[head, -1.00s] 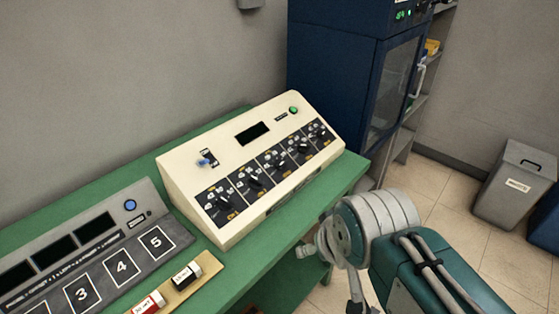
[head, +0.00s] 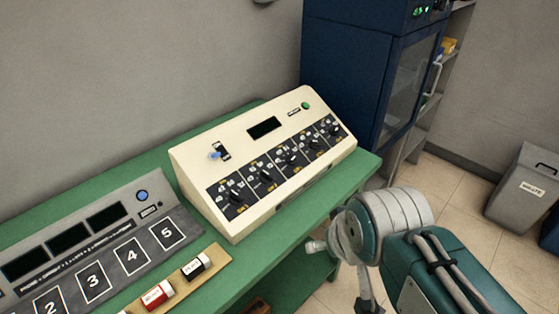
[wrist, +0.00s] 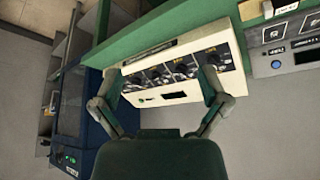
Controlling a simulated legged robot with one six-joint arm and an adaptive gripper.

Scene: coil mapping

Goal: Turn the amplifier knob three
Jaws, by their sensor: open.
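The amplifier is a cream, sloped box (head: 190,165) on the green bench. It has a row of dark knobs on a black strip, a small dark display, a blue-tipped switch and a green button. The middle knob (head: 290,157) sits between its neighbours; the labels are too small to read. In the wrist view the amplifier (wrist: 180,92) appears upside down beyond my gripper (wrist: 160,78). My gripper is open and empty, its two fingers spread wide across the view of the knob row. No contact with a knob is visible.
A grey numbered panel (head: 93,279) stands left of the amplifier, with a wooden strip holding red and black coils (head: 195,267) before it. A dark blue cabinet (head: 345,70) stands behind right. A grey bin (head: 520,195) is on the tiled floor.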

